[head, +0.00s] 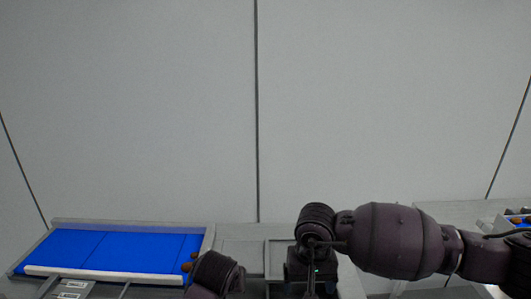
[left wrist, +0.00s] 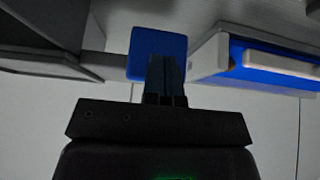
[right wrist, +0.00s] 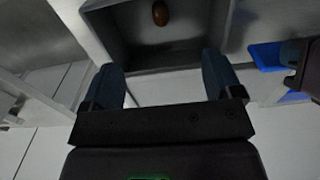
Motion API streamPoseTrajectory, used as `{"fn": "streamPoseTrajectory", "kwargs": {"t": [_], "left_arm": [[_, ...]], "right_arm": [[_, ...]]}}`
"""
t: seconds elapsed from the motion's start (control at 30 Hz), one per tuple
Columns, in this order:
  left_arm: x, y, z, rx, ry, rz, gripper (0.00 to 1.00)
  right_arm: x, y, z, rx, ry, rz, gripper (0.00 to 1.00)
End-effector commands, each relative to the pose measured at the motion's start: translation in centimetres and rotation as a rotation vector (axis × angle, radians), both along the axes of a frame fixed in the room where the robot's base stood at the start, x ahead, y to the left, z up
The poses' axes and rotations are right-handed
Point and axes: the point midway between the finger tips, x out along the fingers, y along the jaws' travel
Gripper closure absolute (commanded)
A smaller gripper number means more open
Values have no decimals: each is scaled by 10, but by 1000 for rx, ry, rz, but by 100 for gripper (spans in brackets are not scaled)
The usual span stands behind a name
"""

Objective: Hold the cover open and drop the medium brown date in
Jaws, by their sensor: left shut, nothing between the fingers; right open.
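A medium brown date (right wrist: 160,13) shows inside a grey open-topped box (right wrist: 178,62) in the right wrist view; whether it rests on the bottom is unclear. My right gripper (right wrist: 160,78) is open and empty over the near side of that box. My left gripper (left wrist: 166,60) is shut with nothing between its fingers. Its fingertips are in front of a blue square panel (left wrist: 150,42), apparently the cover; whether they touch it is unclear. The blue panel also shows in the right wrist view (right wrist: 266,56), beside the left gripper. In the head view the fingertips are hidden.
A blue belt (head: 110,250) in a pale frame lies at the left, with a few brown dates (head: 187,266) at its right end. A tray with more dates (head: 517,219) stands at the far right. A plain grey wall (head: 150,110) is behind.

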Motion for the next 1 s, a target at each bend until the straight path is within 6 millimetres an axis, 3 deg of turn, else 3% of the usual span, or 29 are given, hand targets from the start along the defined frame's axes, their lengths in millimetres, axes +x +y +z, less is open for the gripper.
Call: {"fn": "streamPoseTrajectory", "kwargs": {"t": [0.5, 1.0], "left_arm": [[0, 1, 0, 0, -1, 1, 100], [-6, 1, 0, 1, -1, 1, 100]], "right_arm": [[0, 0, 37, -1, -1, 0, 15], [0, 0, 38, 0, 0, 0, 15]]}}
